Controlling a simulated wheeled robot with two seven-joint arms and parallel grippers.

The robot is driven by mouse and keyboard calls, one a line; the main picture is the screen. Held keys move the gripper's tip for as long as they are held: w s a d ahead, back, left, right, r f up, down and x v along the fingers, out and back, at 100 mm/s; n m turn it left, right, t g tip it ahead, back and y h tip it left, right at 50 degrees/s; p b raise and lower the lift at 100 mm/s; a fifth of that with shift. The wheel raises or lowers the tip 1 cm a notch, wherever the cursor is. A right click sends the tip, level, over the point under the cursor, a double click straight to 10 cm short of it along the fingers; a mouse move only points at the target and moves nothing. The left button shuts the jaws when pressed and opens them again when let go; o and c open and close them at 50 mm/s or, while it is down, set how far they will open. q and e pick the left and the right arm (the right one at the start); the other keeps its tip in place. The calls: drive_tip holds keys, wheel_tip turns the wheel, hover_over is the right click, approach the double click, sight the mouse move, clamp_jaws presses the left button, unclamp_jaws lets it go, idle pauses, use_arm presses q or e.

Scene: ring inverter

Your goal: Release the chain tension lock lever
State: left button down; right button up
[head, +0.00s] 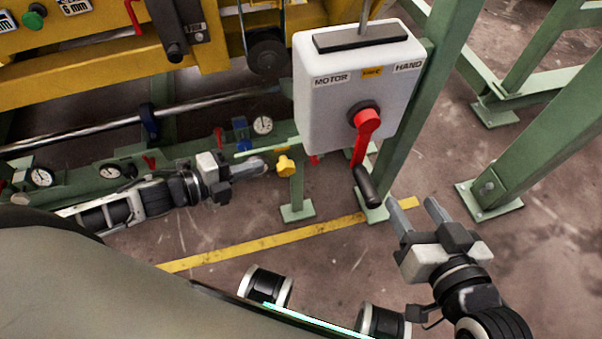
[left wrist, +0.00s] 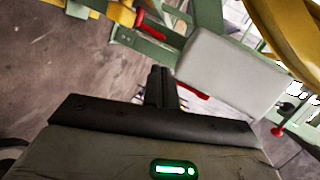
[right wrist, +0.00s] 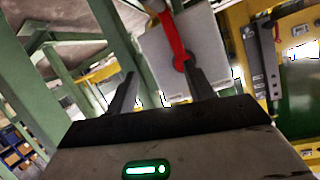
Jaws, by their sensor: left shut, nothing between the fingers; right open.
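A grey-white box (head: 350,90) labelled MOTOR and HAND stands by a green post; a red crank arm (head: 364,135) with a black grip (head: 366,187) is on its front. My left gripper (head: 258,167) is shut and empty, left of a yellow knob (head: 286,165) on the green frame; I cannot tell if they touch. Small red parts show below the box, one of them beyond my left fingers in the left wrist view (left wrist: 190,89). I cannot tell which part is the lock lever. My right gripper (head: 415,208) is open and empty, right of the crank grip.
Round gauges (head: 263,125) and small red and blue levers line the green rail at left. A green post (head: 540,130) with a bolted foot stands at right. A yellow floor line (head: 250,241) crosses clear floor. My base is at the bottom.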

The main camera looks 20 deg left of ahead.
use_arm(q)
drive_tip(key=shift+w+a+f+m+g+h+b, duration=0.15)
drive_tip(key=shift+a+f+m+g+h+b, duration=0.2)
drive_tip(key=shift+a+f+m, duration=0.75)
use_arm(e)
drive_tip(key=shift+a+f, duration=0.25)
drive_tip(key=shift+f, duration=0.15)
use_arm(q)
drive_tip(key=shift+d+r, duration=0.1)
drive_tip(key=shift+r, duration=0.1)
drive_tip(key=b+x, duration=0.1)
drive_tip(key=x, duration=0.3)
drive_tip(key=b+x, duration=0.1)
drive_tip(key=x, duration=0.4)
drive_tip(key=r+b+x, duration=0.1)
drive_tip(key=b+x, duration=0.1)
drive_tip(key=x, duration=0.3)
drive_tip(key=shift+w, duration=0.1)
use_arm(e)
drive_tip(key=shift+w+a+r+m+t+y, duration=0.2)
drive_tip(key=shift+a+r+m+t+y, duration=0.4)
drive_tip(key=shift+y, duration=0.2)
